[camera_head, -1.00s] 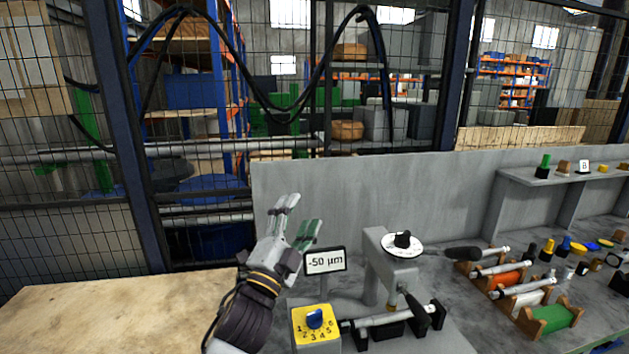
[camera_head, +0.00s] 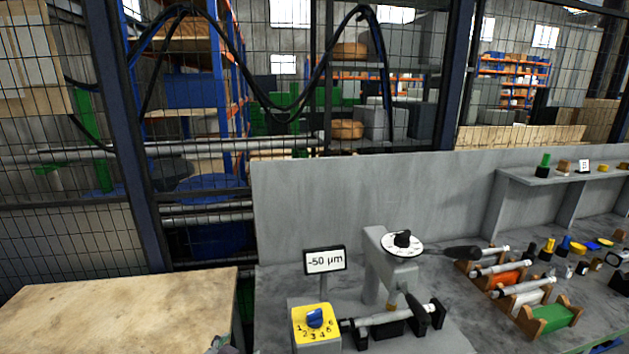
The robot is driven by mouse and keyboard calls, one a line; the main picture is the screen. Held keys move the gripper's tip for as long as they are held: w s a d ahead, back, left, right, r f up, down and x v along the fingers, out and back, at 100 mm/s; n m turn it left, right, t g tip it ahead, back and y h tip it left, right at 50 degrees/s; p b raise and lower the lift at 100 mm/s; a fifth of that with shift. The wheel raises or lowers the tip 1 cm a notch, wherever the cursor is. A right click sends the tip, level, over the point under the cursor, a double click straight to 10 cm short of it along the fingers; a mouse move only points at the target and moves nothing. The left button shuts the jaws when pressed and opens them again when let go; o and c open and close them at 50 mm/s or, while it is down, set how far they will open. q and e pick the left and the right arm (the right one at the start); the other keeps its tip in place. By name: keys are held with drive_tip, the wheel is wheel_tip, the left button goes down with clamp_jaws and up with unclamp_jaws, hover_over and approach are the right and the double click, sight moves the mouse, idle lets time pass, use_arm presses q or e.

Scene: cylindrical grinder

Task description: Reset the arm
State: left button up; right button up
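Only a small grey and green sliver at the bottom edge, beside the wooden table, shows of what seems to be my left gripper (camera_head: 222,346). Its fingers cannot be made out. My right gripper is out of view. The grinder model (camera_head: 374,265) stands on the grey bench, with a round white dial (camera_head: 403,243) with a black knob on top and a silver shaft (camera_head: 385,318) lying across its front. A yellow block with a blue selector knob (camera_head: 315,318) stands at its left. A small display (camera_head: 324,261) behind the block reads -50 µm.
A bare wooden table (camera_head: 120,305) is at the lower left. On the right of the bench, shafts lie in orange, white and green holders (camera_head: 553,318), near several small coloured parts. A grey back panel (camera_head: 370,190) and a mesh fence stand behind.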

use_arm(q)
drive_tip(key=s+a+f+n+g, duration=0.2)
drive_tip(key=s+f+g, duration=0.25)
drive_tip(key=s, duration=0.35)
drive_tip(key=s+a+f+n+g, duration=0.1)
drive_tip(key=s+a+f+g, duration=0.15)
drive_tip(key=s+f, duration=0.5)
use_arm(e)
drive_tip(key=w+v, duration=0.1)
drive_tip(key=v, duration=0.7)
use_arm(q)
drive_tip(key=s+d+f+b, duration=0.1)
drive_tip(key=f+b, duration=0.9)
drive_tip(key=f, duration=1.4)
drive_tip(key=s+d+f+g+b, duration=0.1)
drive_tip(key=f+b, duration=1)
drive_tip(key=f, duration=1.2)
drive_tip(key=shift+s+d+f, duration=0.4)
drive_tip(key=shift+s+d, duration=0.05)
drive_tip(key=shift+s, duration=0.35)
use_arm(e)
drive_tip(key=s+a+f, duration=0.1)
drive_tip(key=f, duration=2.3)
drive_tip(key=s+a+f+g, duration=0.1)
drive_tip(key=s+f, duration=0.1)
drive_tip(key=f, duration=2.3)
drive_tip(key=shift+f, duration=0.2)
